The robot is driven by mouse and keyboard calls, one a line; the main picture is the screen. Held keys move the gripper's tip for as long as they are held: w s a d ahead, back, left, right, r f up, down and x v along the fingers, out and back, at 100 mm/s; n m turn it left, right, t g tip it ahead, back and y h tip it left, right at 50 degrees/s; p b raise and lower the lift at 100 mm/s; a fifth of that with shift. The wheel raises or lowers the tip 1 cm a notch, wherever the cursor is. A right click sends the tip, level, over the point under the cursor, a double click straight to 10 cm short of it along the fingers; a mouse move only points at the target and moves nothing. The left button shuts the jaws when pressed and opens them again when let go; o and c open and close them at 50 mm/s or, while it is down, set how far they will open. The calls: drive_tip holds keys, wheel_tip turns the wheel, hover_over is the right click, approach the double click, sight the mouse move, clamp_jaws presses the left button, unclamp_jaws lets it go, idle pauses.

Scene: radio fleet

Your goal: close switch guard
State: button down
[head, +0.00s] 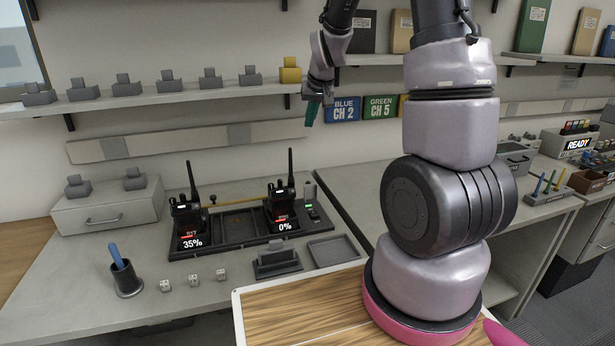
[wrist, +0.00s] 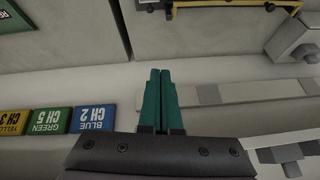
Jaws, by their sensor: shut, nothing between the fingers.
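A small grey upright piece (head: 309,190), which looks like the raised switch guard, stands at the right end of the charging dock (head: 240,228). A small green light (head: 309,206) shows just in front of it. The switch itself is too small to make out. My gripper (head: 312,114) is high above the dock, in front of the wall below the shelf and well apart from the guard. Its teal fingers are together and empty, as the wrist view (wrist: 159,72) also shows. I cannot pick out the guard in the wrist view.
Two radios (head: 187,218) (head: 281,205) stand upright in the dock, their antennas rising beside the space under my gripper. A grey tray (head: 334,251) and a small grey holder (head: 277,262) lie in front. The worktop right of the dock is clear.

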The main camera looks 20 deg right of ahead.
drive_tip(key=n, duration=0.1)
hover_over(309, 191)
drive_tip(key=w, duration=0.3)
wheel_tip(309, 191, down, 12)
drive_tip(key=f, duration=0.1)
wheel_tip(309, 191, down, 8)
drive_tip(key=shift+w+d+f+h, duration=0.2)
drive_tip(key=shift+d+h, duration=0.1)
drive_tip(key=shift+h, duration=0.1)
